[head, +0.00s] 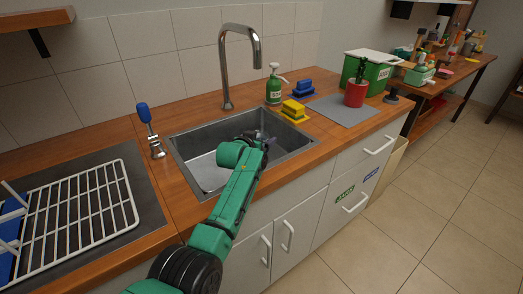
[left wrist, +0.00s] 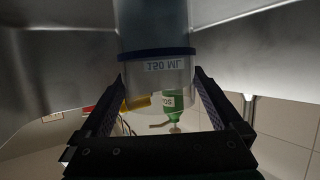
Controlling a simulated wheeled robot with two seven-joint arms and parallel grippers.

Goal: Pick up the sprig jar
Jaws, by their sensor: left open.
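A clear jar-like vessel (left wrist: 155,25) with a dark blue band and a "150 ML" mark stands between my left gripper's fingers in the left wrist view. No sprig shows in it there, so I cannot tell if it is the sprig jar. My left gripper (left wrist: 158,80) is open, one finger on each side of the vessel; contact is unclear. In the head view my left gripper (head: 264,138) reaches over the sink (head: 290,150), and the vessel is hard to make out. A red pot with a green plant (head: 356,94) stands on a grey mat. My right gripper is not in view.
A green pump bottle (head: 273,88), a blue sponge-like block (head: 303,87) and a yellow one (head: 293,108) stand behind the sink. The tap (head: 226,65) arches over it. A green bin (head: 378,75) is right.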

